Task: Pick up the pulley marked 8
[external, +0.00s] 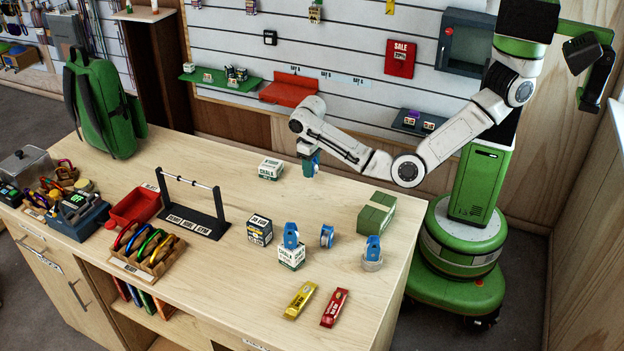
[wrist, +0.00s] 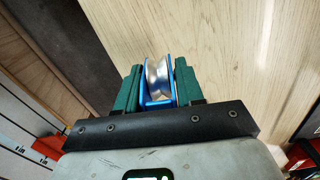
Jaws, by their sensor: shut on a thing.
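My gripper (external: 311,168) is above the back of the wooden counter (external: 340,190), beside a white and green chalk box. In the wrist view its two green fingers (wrist: 157,72) are shut on a blue pulley with a silver wheel (wrist: 157,84). No number on this pulley can be read. Three other blue pulleys are on the counter: one (external: 291,234) on top of a chalk box (external: 291,258), one (external: 327,236) standing on the wood, and one (external: 372,247) on a round grey-white item (external: 372,263). Their markings are too small to read.
Near my gripper are a chalk box (external: 270,169) and a green box (external: 377,213). The counter's right rear is mostly clear.

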